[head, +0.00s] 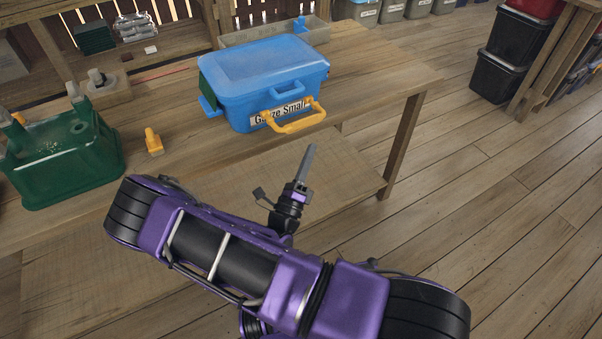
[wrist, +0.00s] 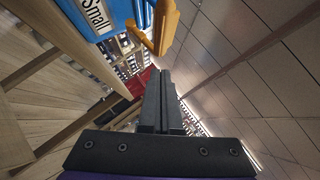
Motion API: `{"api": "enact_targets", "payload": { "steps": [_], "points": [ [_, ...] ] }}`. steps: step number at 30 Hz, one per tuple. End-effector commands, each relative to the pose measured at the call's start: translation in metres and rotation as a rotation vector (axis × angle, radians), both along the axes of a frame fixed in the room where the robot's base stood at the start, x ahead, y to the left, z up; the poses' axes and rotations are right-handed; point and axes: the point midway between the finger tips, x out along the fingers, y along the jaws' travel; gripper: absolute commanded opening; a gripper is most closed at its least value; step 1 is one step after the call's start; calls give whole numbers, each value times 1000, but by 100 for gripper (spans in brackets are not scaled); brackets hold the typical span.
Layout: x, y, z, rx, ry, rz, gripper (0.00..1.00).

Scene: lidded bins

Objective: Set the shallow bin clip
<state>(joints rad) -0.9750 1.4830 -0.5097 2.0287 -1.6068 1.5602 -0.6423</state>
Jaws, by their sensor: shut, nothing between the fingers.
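A blue lidded bin (head: 265,77) labelled "Gauze Small" stands on the wooden table; it is probably the shallow bin. Its lid is on. A yellow clip (head: 297,123) on its front side sticks outward, away from the lid. The bin (wrist: 80,14) and clip (wrist: 158,34) also show at the top of the wrist view. My gripper (head: 311,150) is in front of the table, below and apart from the clip. Its dark fingers are together and empty, and they point toward the clip's side in the wrist view (wrist: 160,82).
A green bin (head: 62,160) stands at the table's left, with a small yellow piece (head: 153,141) beside it. A grey tray (head: 312,31) sits behind the blue bin. Black bins (head: 497,80) stand at the far right. The floor (head: 500,200) to the right is clear.

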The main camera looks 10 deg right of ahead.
Motion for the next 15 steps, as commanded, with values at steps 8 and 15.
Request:
{"api": "enact_targets", "payload": {
  "steps": [8, 15],
  "points": [
    [25, 9, 23, 2, -2, 0, 0],
    [28, 10, 26, 0, 0, 0, 0]
  ]
}}
